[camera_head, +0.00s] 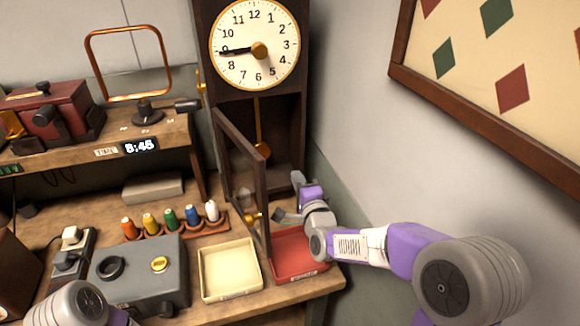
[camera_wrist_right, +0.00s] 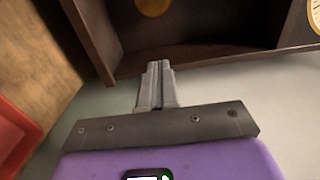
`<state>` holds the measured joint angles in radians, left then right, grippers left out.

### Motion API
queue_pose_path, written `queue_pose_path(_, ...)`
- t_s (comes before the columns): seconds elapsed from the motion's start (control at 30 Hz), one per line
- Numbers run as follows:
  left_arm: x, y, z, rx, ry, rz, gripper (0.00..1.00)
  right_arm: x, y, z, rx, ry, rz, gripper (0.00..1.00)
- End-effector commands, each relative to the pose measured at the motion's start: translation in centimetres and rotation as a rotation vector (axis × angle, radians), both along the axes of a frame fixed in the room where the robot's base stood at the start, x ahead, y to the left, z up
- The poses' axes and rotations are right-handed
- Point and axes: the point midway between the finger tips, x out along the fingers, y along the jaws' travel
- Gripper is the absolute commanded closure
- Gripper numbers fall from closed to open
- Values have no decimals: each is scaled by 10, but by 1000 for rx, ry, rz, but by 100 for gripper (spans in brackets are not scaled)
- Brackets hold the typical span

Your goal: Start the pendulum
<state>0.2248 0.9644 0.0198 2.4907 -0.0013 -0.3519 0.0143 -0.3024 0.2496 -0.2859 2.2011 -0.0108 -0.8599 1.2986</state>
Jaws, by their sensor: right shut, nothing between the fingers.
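The tall dark clock has a round white dial (camera_head: 254,45) with its hour and minute hands pointing left. Below it, the pendulum's brass rod (camera_head: 258,122) and bob (camera_head: 262,151) hang inside the open case; the bob also shows at the top edge of the right wrist view (camera_wrist_right: 153,5). The glass-fronted case door (camera_head: 243,180) stands swung open toward me and partly hides the case. My right gripper (camera_head: 297,179) is right of the door, low in front of the case, apart from the bob. Its fingers (camera_wrist_right: 155,85) are shut and empty. My left gripper is out of view.
A red tray (camera_head: 300,268) and a cream tray (camera_head: 230,270) lie on the bench below the door. Thread spools (camera_head: 171,220) and a grey box (camera_head: 140,270) stand left. The wall closes in on the right, with a framed board (camera_head: 490,80).

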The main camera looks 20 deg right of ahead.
Motion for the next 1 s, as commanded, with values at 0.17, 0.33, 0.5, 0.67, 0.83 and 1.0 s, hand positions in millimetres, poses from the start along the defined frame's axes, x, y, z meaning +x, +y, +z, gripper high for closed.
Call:
queue_pose_path(0.17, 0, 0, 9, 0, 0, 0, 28, 17, 1, 1, -2, 2, 0, 100)
queue_pose_path(0.33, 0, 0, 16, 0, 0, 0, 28, 34, 1, 1, -2, 2, 0, 100)
queue_pose_path(0.5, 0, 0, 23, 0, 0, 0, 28, 51, 2, 1, -2, 2, 0, 100)
queue_pose_path(0.67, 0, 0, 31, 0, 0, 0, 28, 67, 2, 1, -3, 3, 0, 100)
queue_pose_path(0.83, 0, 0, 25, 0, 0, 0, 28, 84, 2, -2, -1, -1, -1, 100)
queue_pose_path(1.0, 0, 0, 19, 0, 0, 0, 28, 101, 3, -2, -1, 0, -1, 100)
